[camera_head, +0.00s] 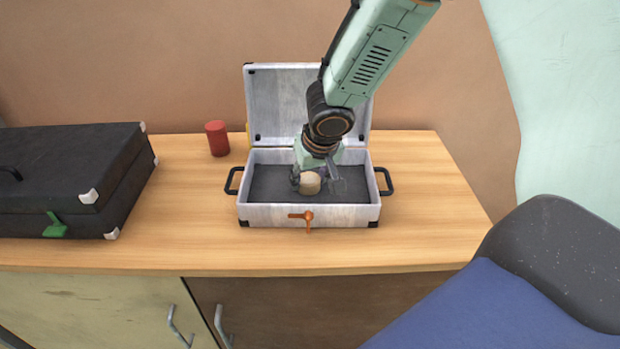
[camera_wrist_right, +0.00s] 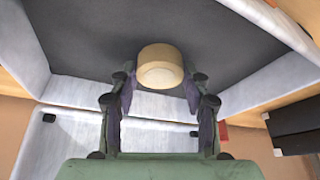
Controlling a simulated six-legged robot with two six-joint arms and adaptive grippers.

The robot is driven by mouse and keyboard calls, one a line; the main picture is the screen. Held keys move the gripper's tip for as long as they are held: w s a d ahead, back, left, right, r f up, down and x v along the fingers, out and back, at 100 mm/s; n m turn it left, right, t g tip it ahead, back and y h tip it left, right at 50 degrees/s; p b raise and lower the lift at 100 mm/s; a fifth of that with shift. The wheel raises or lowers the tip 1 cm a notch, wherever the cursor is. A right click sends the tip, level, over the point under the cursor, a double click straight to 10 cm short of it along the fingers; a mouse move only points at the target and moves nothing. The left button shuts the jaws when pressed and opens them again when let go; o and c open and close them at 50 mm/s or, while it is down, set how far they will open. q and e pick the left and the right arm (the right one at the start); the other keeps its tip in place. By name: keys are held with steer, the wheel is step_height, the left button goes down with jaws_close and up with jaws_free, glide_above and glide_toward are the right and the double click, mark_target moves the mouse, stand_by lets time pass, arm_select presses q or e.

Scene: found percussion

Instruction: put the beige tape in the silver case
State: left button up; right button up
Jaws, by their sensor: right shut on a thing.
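The beige tape (camera_head: 310,184) is a short, pale roll. My right gripper (camera_head: 315,180) reaches down into the open silver case (camera_head: 275,214) and is shut on the tape. In the right wrist view the tape (camera_wrist_right: 160,66) sits between the two fingers, over the dark case floor (camera_wrist_right: 85,40). The case lid (camera_head: 280,100) stands open at the back. I cannot tell whether the tape touches the floor of the case. My left gripper is not in view.
A closed black case (camera_head: 65,180) with a green latch lies on the left of the wooden table (camera_head: 415,230). A red cylinder (camera_head: 217,138) stands behind, left of the silver case. An orange latch (camera_head: 304,217) hangs at the silver case's front. The table's right side is clear.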

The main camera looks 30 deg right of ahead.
steer(key=shift+s+f, duration=0.1)
steer(key=shift+f, duration=0.05)
steer(key=o, duration=0.8)
steer(key=shift+o, duration=1.2)
steer(key=shift+r, duration=0.45)
steer(key=p+v, duration=0.3)
steer(key=v, duration=0.8)
steer(key=shift+s+r, duration=0.2)
steer(key=shift+w, duration=0.1)
